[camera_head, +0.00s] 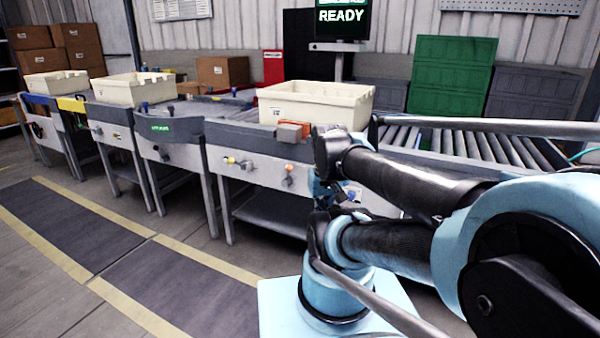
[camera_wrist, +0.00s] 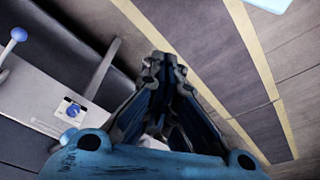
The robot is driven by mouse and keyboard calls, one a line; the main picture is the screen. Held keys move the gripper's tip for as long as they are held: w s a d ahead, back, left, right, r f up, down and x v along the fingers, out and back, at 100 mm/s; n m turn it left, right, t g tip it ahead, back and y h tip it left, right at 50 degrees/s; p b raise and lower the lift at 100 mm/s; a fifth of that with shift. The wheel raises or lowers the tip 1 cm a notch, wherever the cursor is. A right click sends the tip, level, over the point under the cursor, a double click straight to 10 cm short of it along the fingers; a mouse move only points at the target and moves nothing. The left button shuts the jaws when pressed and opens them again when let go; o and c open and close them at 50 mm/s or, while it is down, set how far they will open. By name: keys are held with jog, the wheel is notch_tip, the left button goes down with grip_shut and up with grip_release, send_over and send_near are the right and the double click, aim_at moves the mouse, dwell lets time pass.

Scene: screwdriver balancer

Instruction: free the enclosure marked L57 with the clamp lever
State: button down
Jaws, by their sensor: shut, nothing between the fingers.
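Three cream enclosures stand on the line of stations: one at the far left (camera_head: 57,86), one in the middle (camera_head: 132,90) and one nearest my arm (camera_head: 318,105). Their labels are too small to read, so I cannot tell which is L57. The nearest station's front has a yellow-tipped control (camera_head: 231,160) and an orange-tipped one (camera_head: 289,168). The wrist view shows a blue-ball lever (camera_wrist: 17,36) and a small blue knob (camera_wrist: 72,110) on a light panel. My gripper (camera_wrist: 160,62) is shut and empty, to the right of both and apart from them.
A roller conveyor (camera_head: 467,143) runs to the right behind my arm. Green crates (camera_head: 450,83) and a screen reading READY (camera_head: 342,16) stand behind. The floor with dark mats (camera_head: 85,220) and yellow lines is clear in front of the stations.

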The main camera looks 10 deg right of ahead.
jog(key=w+d+r+m+t+y, duration=0.1)
jog(key=w+d+r+m+y, duration=0.1)
jog(key=w+m, duration=1.1)
jog(key=w+d+r+m+y, duration=0.15)
jog(key=w+m, duration=0.65)
jog(key=w, duration=0.9)
jog(key=w+d+f+m, duration=0.4)
jog(key=w+m, duration=0.3)
jog(key=w, duration=0.2)
jog(key=shift+n+t+y, duration=0.3)
jog(key=shift+y, duration=0.15)
jog(key=x, duration=0.9)
jog(key=shift+s+a+f, duration=0.1)
jog(key=shift+a+f, duration=0.1)
jog(key=shift+a, duration=0.1)
jog(key=shift+w+a+r, duration=0.15)
jog(key=shift+w+a, duration=0.25)
jog(key=shift+w, duration=0.05)
jog(key=shift+w+a+r, duration=0.2)
jog(key=shift+w+a, duration=0.2)
jog(key=shift+w+a+r, duration=0.2)
jog(key=shift+w+a, duration=0.25)
jog(key=shift+w, duration=0.1)
